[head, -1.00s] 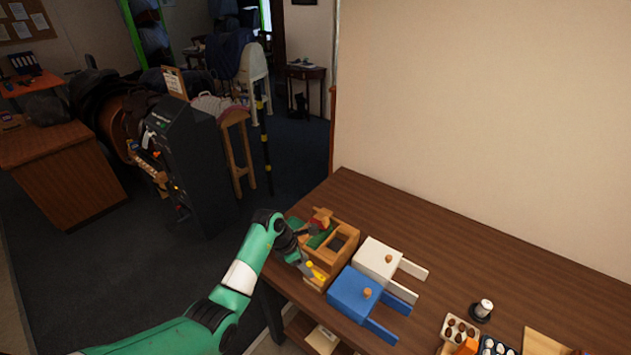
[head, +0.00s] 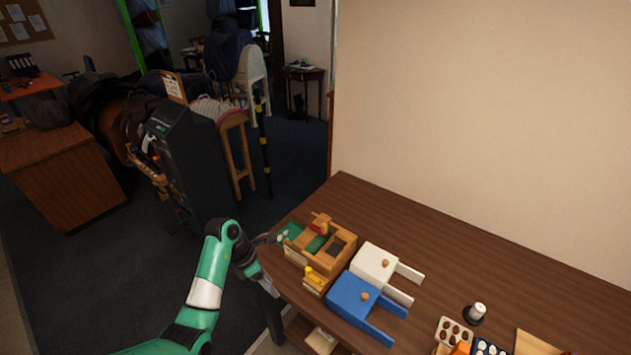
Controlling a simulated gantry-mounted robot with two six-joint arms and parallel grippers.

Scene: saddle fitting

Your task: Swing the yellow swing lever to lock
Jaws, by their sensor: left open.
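The yellow swing lever (head: 314,276) sits on a small wooden block at the front of the wooden fixture (head: 343,262), at the table's left end. It looks small, and I cannot tell whether it is locked. My left gripper (head: 269,287) is open and empty, left of the lever and apart from it, by the table's left edge. Its fingertips are small and dark here. My right gripper is out of view.
A white box (head: 371,262) and a blue box (head: 352,295), each with a knob and prongs, stand right of the fixture. A spool-like piece (head: 478,310) and an egg-holding tray (head: 453,333) are at the lower right. The table's back middle is clear.

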